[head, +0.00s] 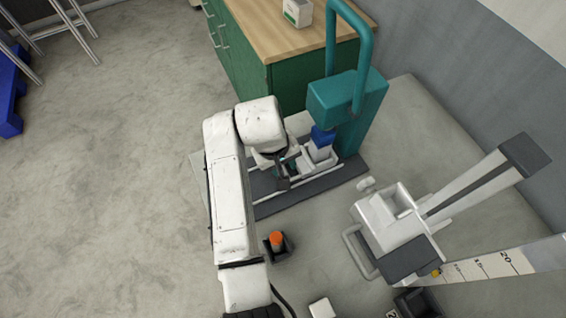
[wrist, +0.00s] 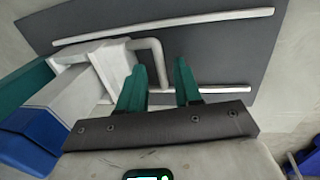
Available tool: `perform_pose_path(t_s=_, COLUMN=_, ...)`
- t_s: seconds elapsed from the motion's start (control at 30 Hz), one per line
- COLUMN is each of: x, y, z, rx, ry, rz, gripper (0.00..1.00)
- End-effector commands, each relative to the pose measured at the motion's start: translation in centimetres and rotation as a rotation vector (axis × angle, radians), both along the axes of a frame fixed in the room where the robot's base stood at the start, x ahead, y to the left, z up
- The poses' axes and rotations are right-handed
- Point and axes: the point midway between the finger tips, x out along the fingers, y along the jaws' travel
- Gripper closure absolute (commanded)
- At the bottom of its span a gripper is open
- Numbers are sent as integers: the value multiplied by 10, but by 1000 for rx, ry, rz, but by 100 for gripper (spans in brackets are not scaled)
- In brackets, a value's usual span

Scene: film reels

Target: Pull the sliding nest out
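The sliding nest (head: 319,152) is a pale grey block under the teal press (head: 345,100), on a dark base plate (head: 268,206) with two light rails. In the wrist view the nest (wrist: 108,68) is at left, with a grey bar handle (wrist: 150,44) reaching to the right. My gripper (head: 288,170) is over the plate, just left of the nest. In the wrist view its teal fingers (wrist: 161,82) are apart, and the handle's bar shows in the gap between them. Whether either finger touches the bar cannot be told. The handle's near end is partly hidden.
A blue block (head: 322,136) sits above the nest, under the press head. A green cabinet (head: 235,55) with a wooden top stands behind. An orange button (head: 277,239) is near my arm. A white stand (head: 392,218) is at right. Open floor (head: 110,180) lies at left.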

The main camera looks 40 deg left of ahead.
Motion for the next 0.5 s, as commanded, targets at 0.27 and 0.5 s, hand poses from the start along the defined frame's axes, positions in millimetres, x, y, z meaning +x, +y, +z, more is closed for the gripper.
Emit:
perform_pose_path(t_s=0.27, x=0, y=0, z=0, rx=0, ry=0, rz=0, gripper=94)
perform_pose_path(t_s=0.5, x=0, y=0, z=0, rx=0, ry=0, rz=0, gripper=100)
